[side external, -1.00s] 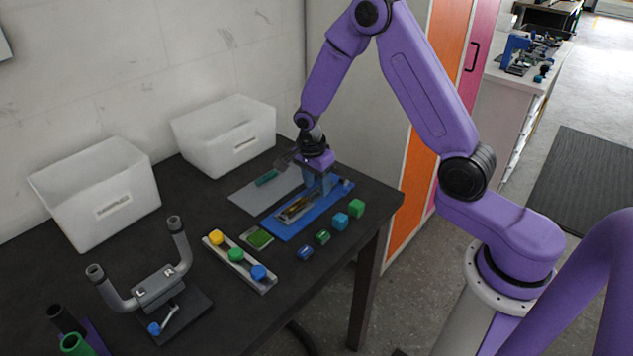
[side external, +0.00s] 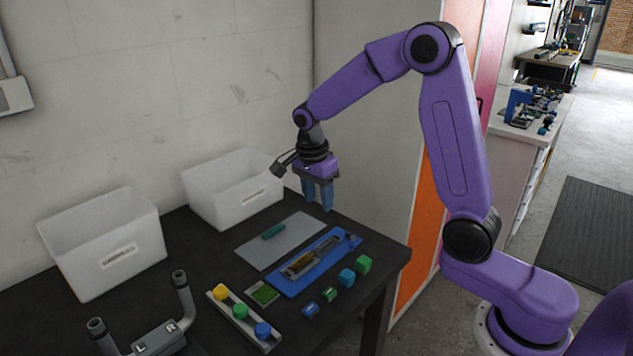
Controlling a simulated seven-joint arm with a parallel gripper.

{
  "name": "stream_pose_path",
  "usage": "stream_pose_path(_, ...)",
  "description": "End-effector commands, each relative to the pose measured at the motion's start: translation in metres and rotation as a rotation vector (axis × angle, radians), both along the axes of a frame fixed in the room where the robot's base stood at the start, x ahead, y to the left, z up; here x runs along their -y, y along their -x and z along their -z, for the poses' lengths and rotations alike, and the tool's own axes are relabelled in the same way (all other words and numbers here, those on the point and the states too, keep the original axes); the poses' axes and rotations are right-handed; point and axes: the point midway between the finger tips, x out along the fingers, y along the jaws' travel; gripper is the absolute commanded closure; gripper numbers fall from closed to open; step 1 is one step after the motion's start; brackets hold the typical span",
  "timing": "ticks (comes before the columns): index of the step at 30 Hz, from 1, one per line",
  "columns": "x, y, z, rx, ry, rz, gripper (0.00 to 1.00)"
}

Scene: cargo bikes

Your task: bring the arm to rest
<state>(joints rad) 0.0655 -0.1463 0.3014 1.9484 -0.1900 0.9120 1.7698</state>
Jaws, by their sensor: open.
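My gripper (side external: 319,204) hangs above the far right part of the dark table, fingers pointing down. Its two blue fingers are apart with nothing seen between them. Below it lies a blue tray (side external: 338,252) with a dark and yellowish tool (side external: 306,262) in it. The gripper is clear of the tray and of the grey mat (side external: 254,255), where a small green piece (side external: 273,232) lies.
Two white bins (side external: 74,261) (side external: 212,208) stand along the wall. A rack with yellow, green and blue knobs (side external: 242,312), a green pad (side external: 263,294) and several small blocks (side external: 347,277) lie in front. A grey handlebar (side external: 155,337) marked L and R stands at the lower left.

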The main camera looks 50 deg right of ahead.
Motion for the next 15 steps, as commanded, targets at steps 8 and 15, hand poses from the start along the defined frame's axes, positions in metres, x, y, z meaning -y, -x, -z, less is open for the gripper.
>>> stream_pose_path(8,-0.005,0.0,-0.034,0.001,-0.001,0.0,0.54)
stream_pose_path(15,-0.018,0.009,-0.04,-0.012,-0.008,-0.13,0.54)
